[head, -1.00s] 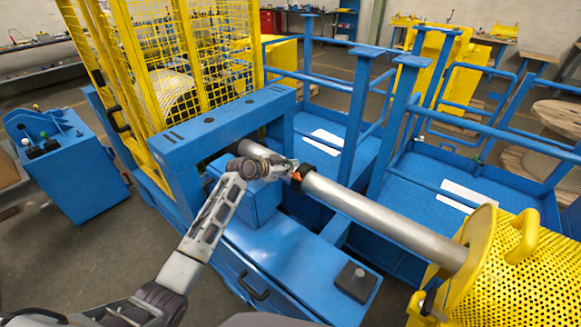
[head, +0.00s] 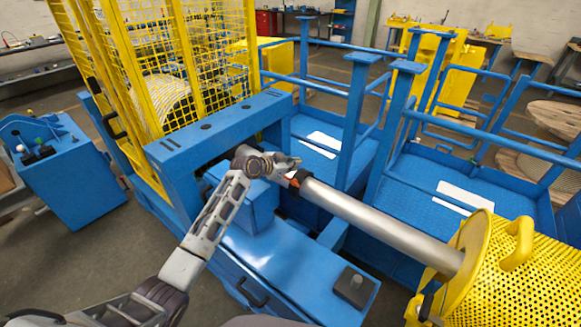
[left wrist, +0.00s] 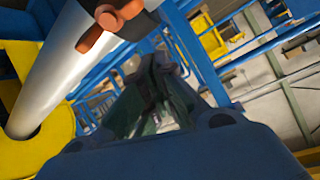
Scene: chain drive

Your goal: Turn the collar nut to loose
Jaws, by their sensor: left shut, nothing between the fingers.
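The collar nut (head: 294,181) is a dark ring around the steel shaft (head: 375,221), with an orange handle on it. In the left wrist view the orange handle (left wrist: 118,14) shows at the top, standing out from the dark ring. My left gripper (head: 294,161) is shut and empty, just behind and above the nut. In the left wrist view its dark fingers (left wrist: 158,80) lie to the lower right of the handle, apart from it. The far side of the nut is hidden. My right gripper is not in view.
The shaft runs from the blue frame (head: 215,130) to a yellow perforated drum guard (head: 505,262). Blue posts and rails (head: 360,105) stand behind the nut. A blue cabinet top (head: 268,262) lies below the arm. A yellow mesh cage (head: 150,75) stands at upper left.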

